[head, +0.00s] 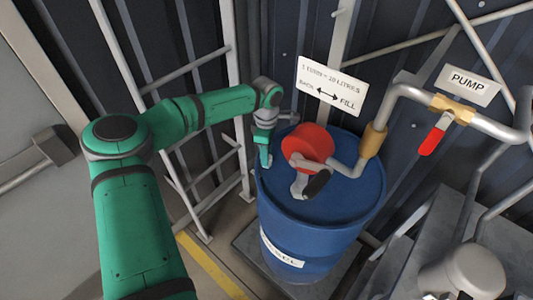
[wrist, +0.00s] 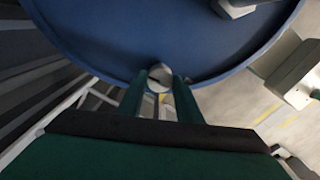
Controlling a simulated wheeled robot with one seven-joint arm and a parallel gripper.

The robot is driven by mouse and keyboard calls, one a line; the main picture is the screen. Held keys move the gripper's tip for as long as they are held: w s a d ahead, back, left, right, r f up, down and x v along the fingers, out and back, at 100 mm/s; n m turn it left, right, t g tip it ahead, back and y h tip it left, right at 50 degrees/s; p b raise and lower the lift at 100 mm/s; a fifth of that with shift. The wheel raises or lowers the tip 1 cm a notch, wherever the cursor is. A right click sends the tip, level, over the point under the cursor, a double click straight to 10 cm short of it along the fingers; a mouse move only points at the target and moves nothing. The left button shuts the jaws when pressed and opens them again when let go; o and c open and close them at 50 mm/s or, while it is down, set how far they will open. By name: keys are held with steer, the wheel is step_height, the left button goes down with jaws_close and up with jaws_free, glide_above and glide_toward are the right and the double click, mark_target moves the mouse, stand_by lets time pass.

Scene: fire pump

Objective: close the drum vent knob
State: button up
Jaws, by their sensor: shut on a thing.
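The blue drum (head: 330,215) stands upright, with a red hand-crank pump (head: 308,147) on its lid. My gripper (head: 265,160) reaches down at the left side of the lid, near the rim. In the wrist view, the two green fingers of my gripper (wrist: 160,84) are shut on the vent knob (wrist: 160,76), a small round grey piece with a dark mark across it. The knob lies close to the edge of the blue lid (wrist: 150,35). In the head view, my gripper mostly hides the knob.
The pump's crank with a black grip (head: 317,183) sits right of my gripper. A bent pipe with a red-handled valve (head: 433,140) runs to the right. A white ladder-like frame (head: 200,125) stands behind my arm on the left. A sign (head: 331,85) hangs above the drum.

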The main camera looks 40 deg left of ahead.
steer(key=shift+s+a+m, duration=0.1)
steer(key=shift+m, duration=1.1)
steer(key=o, duration=1)
steer(key=shift+o, duration=0.2)
step_height(320, 180, up, 8)
steer(key=shift+f, duration=0.25)
